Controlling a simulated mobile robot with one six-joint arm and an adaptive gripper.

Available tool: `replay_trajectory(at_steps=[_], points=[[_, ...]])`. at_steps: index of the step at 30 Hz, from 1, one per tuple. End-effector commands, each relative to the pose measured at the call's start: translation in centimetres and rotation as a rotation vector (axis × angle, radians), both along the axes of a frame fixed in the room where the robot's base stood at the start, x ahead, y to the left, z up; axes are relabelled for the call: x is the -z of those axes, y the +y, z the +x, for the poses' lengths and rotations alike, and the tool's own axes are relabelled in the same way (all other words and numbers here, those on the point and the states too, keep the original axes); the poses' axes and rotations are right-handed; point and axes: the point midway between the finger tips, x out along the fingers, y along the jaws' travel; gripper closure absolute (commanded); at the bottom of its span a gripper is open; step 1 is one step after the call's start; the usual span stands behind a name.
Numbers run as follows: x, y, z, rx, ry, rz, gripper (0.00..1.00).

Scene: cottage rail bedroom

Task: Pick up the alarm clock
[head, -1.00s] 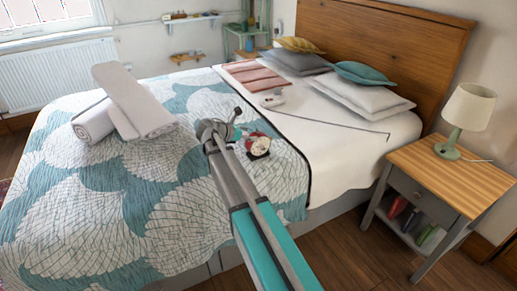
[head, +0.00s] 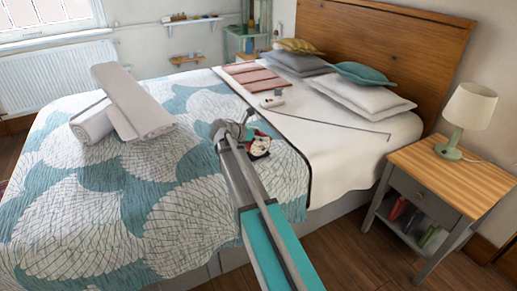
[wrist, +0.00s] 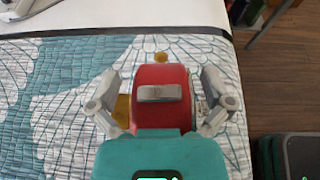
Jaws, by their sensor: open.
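The red alarm clock (head: 259,147) with a pale round face stands on the patterned bedspread, near the edge of the white sheet. In the wrist view the red clock (wrist: 162,82) shows from above, with a grey handle-like piece on top and small yellow parts at its edges. My gripper (head: 244,135) is at the clock's left and back in the head view and partly overlaps it. In the wrist view the open fingers of my gripper (wrist: 160,104) lie on either side of the clock. I cannot tell whether they touch it. My teal wrist part hides the clock's near end.
The bed's teal and white bedspread (head: 165,225) is mostly clear. Rolled white towels (head: 125,105) lie at the left. Pillows (head: 358,95), a pink folded cloth (head: 255,75) and a small white object (head: 272,101) are farther back. A nightstand (head: 450,165) with a lamp (head: 465,115) stands at right.

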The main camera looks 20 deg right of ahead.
Motion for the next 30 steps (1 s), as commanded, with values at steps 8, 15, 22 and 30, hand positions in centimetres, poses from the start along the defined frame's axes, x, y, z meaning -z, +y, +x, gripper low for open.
replay_trajectory(at_steps=[8, 15, 22, 30], points=[[0.0, 0.03, 0.0, 0.0, 0.0, 0.0, 0.0], [0.0, 0.03, 0.01, 0.0, 0.0, 0.0, 0.45], [0.02, 0.03, -0.01, 0.0, 0.0, 0.001, 0.87], [0.02, -0.02, -0.04, 0.001, 0.0, 0.0, 0.95]])
